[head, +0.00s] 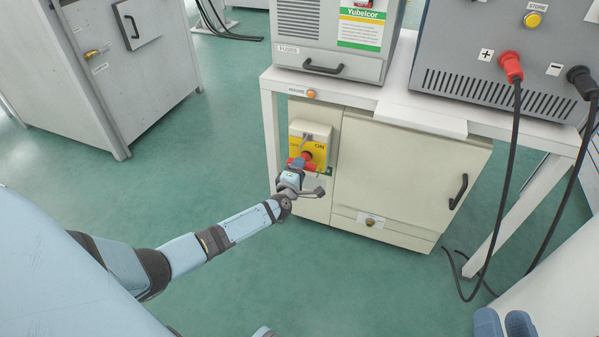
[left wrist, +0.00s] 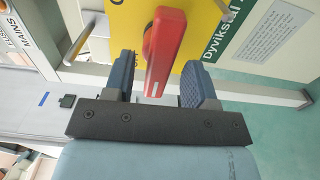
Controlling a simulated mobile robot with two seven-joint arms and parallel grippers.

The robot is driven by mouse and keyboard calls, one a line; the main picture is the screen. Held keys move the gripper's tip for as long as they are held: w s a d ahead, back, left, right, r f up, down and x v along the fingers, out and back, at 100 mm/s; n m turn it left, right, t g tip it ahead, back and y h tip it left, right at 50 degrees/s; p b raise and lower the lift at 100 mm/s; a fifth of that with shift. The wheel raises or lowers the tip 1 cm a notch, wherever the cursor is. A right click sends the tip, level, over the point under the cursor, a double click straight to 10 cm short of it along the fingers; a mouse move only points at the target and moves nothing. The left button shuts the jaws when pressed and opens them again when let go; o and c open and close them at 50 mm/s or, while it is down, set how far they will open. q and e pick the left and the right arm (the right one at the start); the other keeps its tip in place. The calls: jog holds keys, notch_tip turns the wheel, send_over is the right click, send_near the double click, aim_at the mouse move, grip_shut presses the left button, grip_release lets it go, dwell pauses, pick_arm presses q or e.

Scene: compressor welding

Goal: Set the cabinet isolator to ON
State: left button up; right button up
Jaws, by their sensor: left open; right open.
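The cabinet isolator is a red handle (head: 308,158) on a yellow plate (head: 319,134) marked OFF and ON, on the cream cabinet (head: 390,165) under the bench. My left gripper (head: 297,166) is at the isolator, partly covering it. In the left wrist view the red handle (left wrist: 166,50) lies between the two open blue fingers of my left gripper (left wrist: 160,80). A gap shows on its left side; I cannot tell if the right finger touches it. I cannot tell which mark the handle points to. My right gripper (head: 504,323) is open and empty at the bottom right, partly cut off.
The bench (head: 540,137) carries a grey Yubelcor unit (head: 314,57) and a dark grey unit with a red plug (head: 510,66) and a black plug (head: 581,80). Their cables (head: 507,180) hang to the floor at the right.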

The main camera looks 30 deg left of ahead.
pick_arm(q)
jog(key=shift+w, duration=0.25)
jog(key=c, duration=0.9)
